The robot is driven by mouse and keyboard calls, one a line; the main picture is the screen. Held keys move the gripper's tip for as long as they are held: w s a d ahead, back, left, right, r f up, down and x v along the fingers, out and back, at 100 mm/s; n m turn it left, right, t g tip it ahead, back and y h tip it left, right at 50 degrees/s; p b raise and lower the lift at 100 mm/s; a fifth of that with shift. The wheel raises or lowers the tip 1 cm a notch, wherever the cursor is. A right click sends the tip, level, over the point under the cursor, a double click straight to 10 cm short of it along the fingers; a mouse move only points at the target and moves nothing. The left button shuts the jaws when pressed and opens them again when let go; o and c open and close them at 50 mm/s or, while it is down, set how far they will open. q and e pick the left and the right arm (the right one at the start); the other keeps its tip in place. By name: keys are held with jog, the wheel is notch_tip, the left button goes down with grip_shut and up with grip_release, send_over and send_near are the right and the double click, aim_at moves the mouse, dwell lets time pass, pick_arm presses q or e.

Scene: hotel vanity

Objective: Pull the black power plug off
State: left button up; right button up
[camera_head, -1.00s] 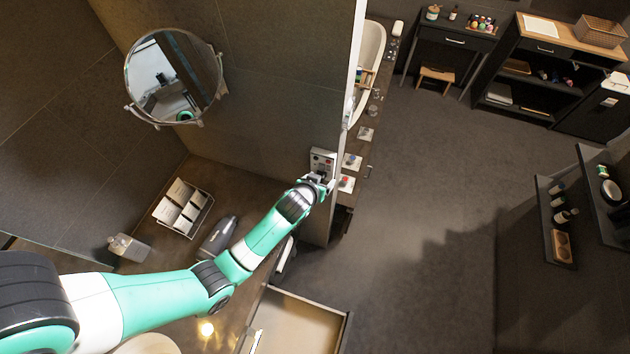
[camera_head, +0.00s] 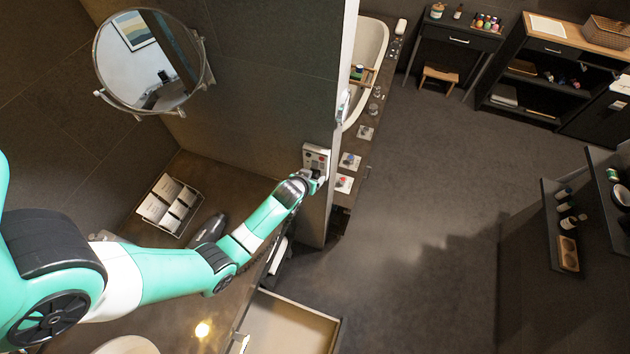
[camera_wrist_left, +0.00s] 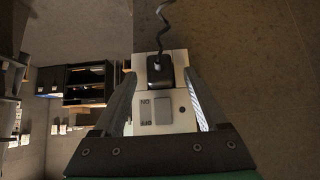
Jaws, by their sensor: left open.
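The black power plug (camera_wrist_left: 159,71) sits on a pale wall socket panel (camera_wrist_left: 181,118), with a dark coiled cord (camera_wrist_left: 162,28) running up from it in the left wrist view. The panel has a grey on/off switch (camera_wrist_left: 156,111) below the plug. In the head view, the panel (camera_head: 316,153) is on the wall's end, and my left gripper (camera_head: 316,182) is close in front of it, partly hiding the plug. In the left wrist view, my left gripper (camera_wrist_left: 161,82) is open, its fingers on either side of the plug with gaps. My right gripper is not in view.
A round mirror (camera_head: 150,62) is on the wall at the upper left. An open drawer (camera_head: 290,325) is below. Open floor lies to the right.

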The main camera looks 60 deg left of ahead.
pick_arm(q)
jog(key=shift+w+a+f, duration=0.3)
jog(key=shift+a+f, duration=0.05)
jog(key=shift+f, duration=0.1)
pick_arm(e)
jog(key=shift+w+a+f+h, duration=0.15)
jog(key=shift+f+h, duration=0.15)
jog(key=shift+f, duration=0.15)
pick_arm(q)
jog(key=shift+c, duration=0.2)
grip_shut()
jog(key=shift+s+d+r, duration=0.1)
jog(key=shift+d, duration=0.05)
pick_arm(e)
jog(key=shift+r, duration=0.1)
pick_arm(q)
jog(key=shift+s+d+p, duration=1.15)
jog(key=shift+s+d, duration=0.6)
jog(key=shift+s, duration=0.05)
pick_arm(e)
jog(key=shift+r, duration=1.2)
